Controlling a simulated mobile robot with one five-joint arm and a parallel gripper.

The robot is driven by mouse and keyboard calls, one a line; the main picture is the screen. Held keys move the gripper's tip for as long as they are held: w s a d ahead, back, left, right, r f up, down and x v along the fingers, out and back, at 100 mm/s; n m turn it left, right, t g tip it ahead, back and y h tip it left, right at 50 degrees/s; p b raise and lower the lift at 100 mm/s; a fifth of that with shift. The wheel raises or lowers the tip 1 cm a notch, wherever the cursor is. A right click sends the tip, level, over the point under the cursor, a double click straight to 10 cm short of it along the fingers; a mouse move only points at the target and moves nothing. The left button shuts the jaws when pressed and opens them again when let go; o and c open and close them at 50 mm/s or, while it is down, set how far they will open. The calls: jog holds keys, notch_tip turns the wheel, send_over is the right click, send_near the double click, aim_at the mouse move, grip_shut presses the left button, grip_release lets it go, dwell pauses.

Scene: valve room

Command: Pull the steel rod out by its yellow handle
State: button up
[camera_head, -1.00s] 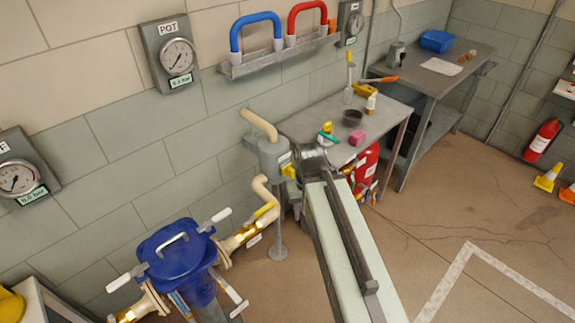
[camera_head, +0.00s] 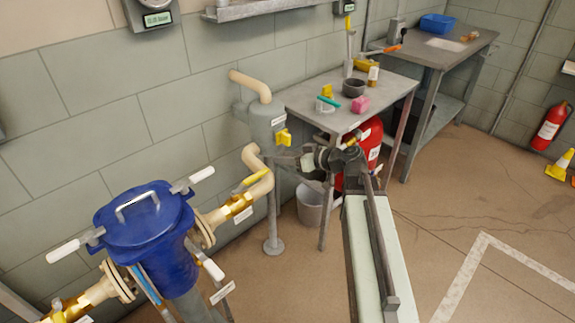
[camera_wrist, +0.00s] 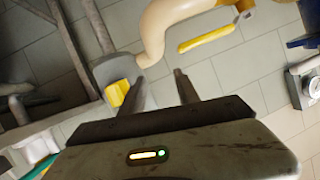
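The yellow handle (camera_head: 283,137) sticks out from the side of an upright grey cylinder (camera_head: 262,122) with a cream pipe at its top. The steel rod itself does not show; only the handle can be made out. My gripper (camera_head: 284,155) is just below the handle in the head view, apart from it as far as I can tell. In the wrist view my gripper (camera_wrist: 162,88) is open, with nothing between its fingers. There the yellow handle (camera_wrist: 117,92) lies just left of the left finger.
A grey table (camera_head: 330,105) with small items stands right of the cylinder, a bucket (camera_head: 311,205) and red tank (camera_head: 365,155) beneath it. A blue lidded vessel (camera_head: 150,235) with brass valves is at the lower left.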

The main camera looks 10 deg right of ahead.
aim_at(289, 139)
jog(key=w+d+t+b, duration=0.4)
jog(key=d+t+b, duration=0.15)
jog(key=d, duration=0.25)
jog(key=x, duration=0.8)
jog(key=shift+w+a+f, duration=0.1)
jog(key=shift+f, duration=0.2)
grip_shut()
dwell(0.6)
